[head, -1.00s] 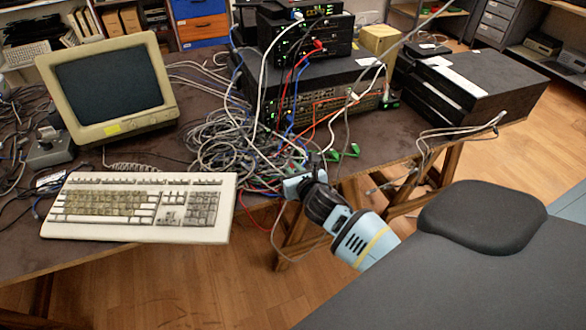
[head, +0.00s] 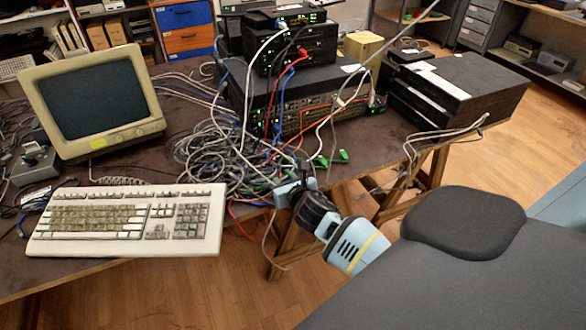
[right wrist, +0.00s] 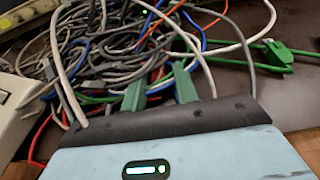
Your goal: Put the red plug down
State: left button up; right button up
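My right gripper (head: 297,180) is low over the front edge of the table, at the cable tangle. In the right wrist view its two green fingers (right wrist: 160,82) stand apart. A small red piece (right wrist: 157,73) shows just beyond and between the fingertips; I cannot tell whether it is the red plug or a bit of red cable. In the head view a red plug (head: 302,53) on a red cable sits at the front of the upper black box. Another red cable (head: 240,222) hangs over the table edge. My left gripper is not in view.
The cable tangle (head: 215,150) covers the table's middle. A keyboard (head: 130,220) and a monitor (head: 95,100) stand at the left. Stacked network boxes (head: 310,100) are behind, black boxes (head: 455,90) at the right.

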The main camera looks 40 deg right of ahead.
jog(key=p+v, duration=0.1)
jog(key=v, duration=1.1)
jog(key=shift+r, duration=0.2)
jog(key=s+a+f+m+g+y, duration=0.2)
jog(key=s+a+f+m, duration=0.1)
jog(key=s+f+m, duration=0.4)
jog(key=s+a+f+m+g+y, duration=0.1)
jog(key=s+a+f+m+g, duration=0.1)
jog(key=s+a+f+m, duration=0.35)
jog(key=s+a+f+m+g+y, duration=0.1)
jog(key=s+a+f+m, duration=0.1)
jog(key=s+m, duration=0.7)
jog(key=s+a+f+m+g+y, duration=0.1)
jog(key=s+a+f+m+g, duration=0.1)
jog(key=s+m, duration=0.8)
jog(key=s+a+f, duration=0.1)
jog(key=s, duration=0.2)
jog(key=shift+s+y, duration=0.3)
jog(key=shift+s, duration=0.1)
